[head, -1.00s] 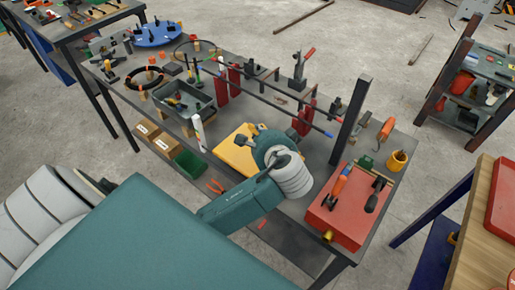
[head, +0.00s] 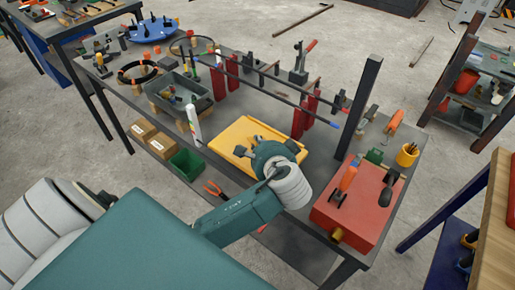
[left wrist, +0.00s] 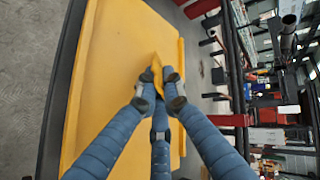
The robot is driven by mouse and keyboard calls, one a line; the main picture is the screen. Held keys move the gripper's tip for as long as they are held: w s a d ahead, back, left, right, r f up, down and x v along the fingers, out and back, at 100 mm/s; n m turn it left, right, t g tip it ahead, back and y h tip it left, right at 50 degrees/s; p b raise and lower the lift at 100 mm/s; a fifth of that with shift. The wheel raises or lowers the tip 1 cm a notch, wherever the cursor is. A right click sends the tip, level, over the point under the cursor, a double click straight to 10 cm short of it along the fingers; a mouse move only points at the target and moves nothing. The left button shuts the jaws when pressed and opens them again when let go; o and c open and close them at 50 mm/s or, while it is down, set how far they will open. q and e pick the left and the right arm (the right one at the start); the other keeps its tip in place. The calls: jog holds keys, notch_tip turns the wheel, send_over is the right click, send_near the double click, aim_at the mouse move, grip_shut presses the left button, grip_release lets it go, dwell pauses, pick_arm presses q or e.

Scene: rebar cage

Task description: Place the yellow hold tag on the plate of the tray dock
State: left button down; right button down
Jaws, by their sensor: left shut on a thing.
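The yellow hold tag (left wrist: 157,66) is a small yellow piece between my left gripper's blue-grey fingers (left wrist: 159,82) in the left wrist view. The gripper is shut on it. Behind it lies a wide flat yellow plate (left wrist: 112,85) with a raised edge, apparently the plate of the tray dock. The tag is hidden there by the gripper. I cannot tell whether the tag touches the plate. My right gripper is not in view.
A red box (head: 352,218) with tools on it stands to the right of the plate. Red clamps (head: 304,117) and long bars are behind it, with a dark post (head: 358,105) on the right. A white upright tube (head: 194,124) and a grey bin (head: 180,90) are to the left.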

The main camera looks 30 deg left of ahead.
pick_arm(q)
jog(key=c, duration=2.1)
grip_release()
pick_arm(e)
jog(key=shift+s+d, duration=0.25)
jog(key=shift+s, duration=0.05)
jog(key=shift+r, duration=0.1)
